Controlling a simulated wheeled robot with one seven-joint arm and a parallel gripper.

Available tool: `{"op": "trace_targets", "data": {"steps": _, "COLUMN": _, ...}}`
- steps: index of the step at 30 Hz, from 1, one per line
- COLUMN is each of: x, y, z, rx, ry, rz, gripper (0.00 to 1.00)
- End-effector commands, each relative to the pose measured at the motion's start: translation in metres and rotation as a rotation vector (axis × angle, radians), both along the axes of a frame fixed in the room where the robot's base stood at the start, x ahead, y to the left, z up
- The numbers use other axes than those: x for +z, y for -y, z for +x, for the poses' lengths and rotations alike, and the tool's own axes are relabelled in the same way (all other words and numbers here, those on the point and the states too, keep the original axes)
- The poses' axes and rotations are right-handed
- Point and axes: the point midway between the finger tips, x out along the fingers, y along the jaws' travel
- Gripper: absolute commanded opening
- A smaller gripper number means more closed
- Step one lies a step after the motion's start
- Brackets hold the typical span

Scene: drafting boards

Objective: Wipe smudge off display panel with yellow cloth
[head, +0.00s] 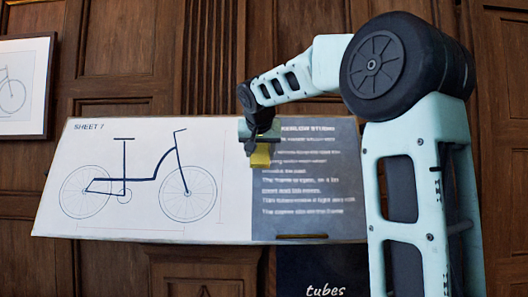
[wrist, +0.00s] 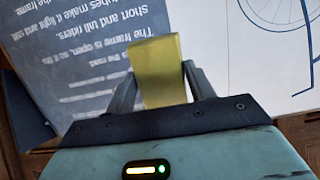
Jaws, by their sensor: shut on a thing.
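The display panel (head: 150,215) is a wide tilted board, with a white bicycle drawing at left and a dark text section (head: 310,215) at right. My gripper (head: 260,142) is shut on the yellow cloth (head: 260,156), in front of the panel near the border between the two sections. In the wrist view the cloth (wrist: 160,70) stands out between the two fingers, over the dark section's edge. I cannot tell whether it touches the panel. A short dark streak (head: 301,236) lies near the dark section's lower edge; I cannot tell whether it is the smudge.
A dark box marked "tubes" (head: 322,275) stands below the panel at right. A framed picture (head: 25,88) hangs on the wood-panelled wall (head: 120,50) at upper left. The space before the bicycle drawing is clear. My arm hides the panel's right end.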

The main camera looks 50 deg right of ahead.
Motion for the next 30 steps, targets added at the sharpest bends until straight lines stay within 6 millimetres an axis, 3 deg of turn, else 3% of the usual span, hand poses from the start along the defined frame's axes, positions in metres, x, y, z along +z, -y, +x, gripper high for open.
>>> {"op": "trace_targets", "data": {"steps": 15, "x": -0.004, "y": 0.040, "z": 0.033, "rx": -0.001, "ry": 0.001, "rz": -0.001, "gripper": 0.36}}
{"op": "trace_targets", "data": {"steps": 30, "x": -0.007, "y": 0.045, "z": 0.038, "rx": 0.000, "ry": 0.001, "rz": -0.002, "gripper": 0.36}}
